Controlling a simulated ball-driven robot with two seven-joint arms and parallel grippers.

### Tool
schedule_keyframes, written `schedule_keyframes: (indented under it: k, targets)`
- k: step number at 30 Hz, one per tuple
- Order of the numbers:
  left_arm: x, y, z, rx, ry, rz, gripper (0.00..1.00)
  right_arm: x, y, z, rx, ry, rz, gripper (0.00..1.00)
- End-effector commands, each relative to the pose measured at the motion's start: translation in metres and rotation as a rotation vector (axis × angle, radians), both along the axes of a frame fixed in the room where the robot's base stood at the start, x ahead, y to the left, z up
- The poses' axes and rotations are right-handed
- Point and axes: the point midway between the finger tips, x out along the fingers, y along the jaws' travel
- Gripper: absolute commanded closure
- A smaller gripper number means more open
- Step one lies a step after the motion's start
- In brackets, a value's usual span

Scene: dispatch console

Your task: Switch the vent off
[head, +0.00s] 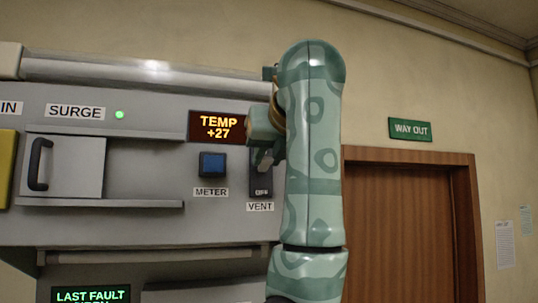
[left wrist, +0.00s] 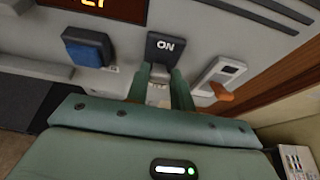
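The vent switch (head: 262,184) is a dark rocker above a VENT label (head: 260,206) on the grey console. Its lower half reads OFF in the head view; its upper half reads ON in the left wrist view (left wrist: 166,47). I cannot tell which half is pressed in. Contact is unclear. My right gripper is not in view.
Left of the switch is the blue METER button (head: 212,164), under the TEMP display (head: 218,127). A handled sliding door (head: 62,166) is further left. An orange lever (left wrist: 222,92) sits right of the switch. A wooden door (head: 408,225) stands beyond.

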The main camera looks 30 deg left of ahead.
Motion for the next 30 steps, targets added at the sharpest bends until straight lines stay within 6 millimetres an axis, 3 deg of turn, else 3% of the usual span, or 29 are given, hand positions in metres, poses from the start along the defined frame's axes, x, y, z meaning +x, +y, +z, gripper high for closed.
schedule_keyframes:
  k: [11,30]
  targets:
    - [-0.001,-0.002,-0.009,0.072,-0.060,0.000,0.99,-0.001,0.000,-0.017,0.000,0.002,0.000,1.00]
    - [-0.003,-0.004,-0.043,0.494,-0.420,0.001,0.99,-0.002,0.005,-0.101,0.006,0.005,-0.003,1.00]
